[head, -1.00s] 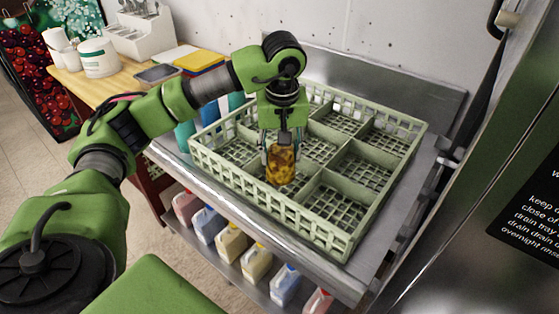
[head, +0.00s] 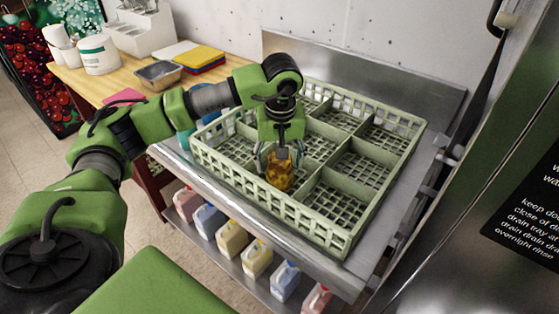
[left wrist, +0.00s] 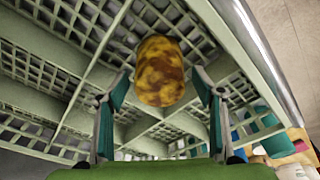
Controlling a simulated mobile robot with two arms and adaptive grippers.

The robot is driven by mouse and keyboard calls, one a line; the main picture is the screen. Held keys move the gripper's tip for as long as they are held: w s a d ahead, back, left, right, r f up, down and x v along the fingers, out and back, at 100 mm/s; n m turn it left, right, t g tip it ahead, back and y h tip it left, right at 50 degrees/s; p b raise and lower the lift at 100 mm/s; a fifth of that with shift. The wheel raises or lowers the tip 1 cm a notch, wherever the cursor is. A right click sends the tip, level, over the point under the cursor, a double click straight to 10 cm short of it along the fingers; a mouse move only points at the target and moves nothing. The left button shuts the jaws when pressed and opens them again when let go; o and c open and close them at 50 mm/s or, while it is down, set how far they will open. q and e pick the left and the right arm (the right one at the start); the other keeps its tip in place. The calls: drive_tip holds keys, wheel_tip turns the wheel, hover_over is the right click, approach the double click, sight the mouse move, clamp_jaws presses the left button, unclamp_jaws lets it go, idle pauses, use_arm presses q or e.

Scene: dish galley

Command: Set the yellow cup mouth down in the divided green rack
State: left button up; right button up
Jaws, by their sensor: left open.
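The yellow cup (head: 279,176), mottled with brown, stands in a near-side compartment of the divided green rack (head: 300,207), close to the rack's front wall. In the left wrist view the cup (left wrist: 160,72) shows a closed, rounded end towards my gripper; its mouth is hidden below. My left gripper (head: 279,168) is directly above the cup, pointing down. In the left wrist view its fingers (left wrist: 162,88) are spread to either side of the cup, with gaps visible. My right gripper is not in view.
The rack sits on a metal counter (head: 393,225) against a steel backsplash (head: 365,80). Other compartments look empty. A metal pan (head: 158,75) and coloured boards (head: 198,60) lie on the wooden table at left. Several jugs (head: 230,238) stand on the shelf below. A steel appliance (head: 480,190) bounds the right.

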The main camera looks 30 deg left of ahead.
use_arm(q)
drive_tip(key=shift+r, duration=0.1)
wheel_tip(320, 180, up, 12)
drive_tip(key=s+d, duration=0.1)
drive_tip(key=shift+s+b, duration=0.2)
drive_tip(key=shift+b, duration=0.2)
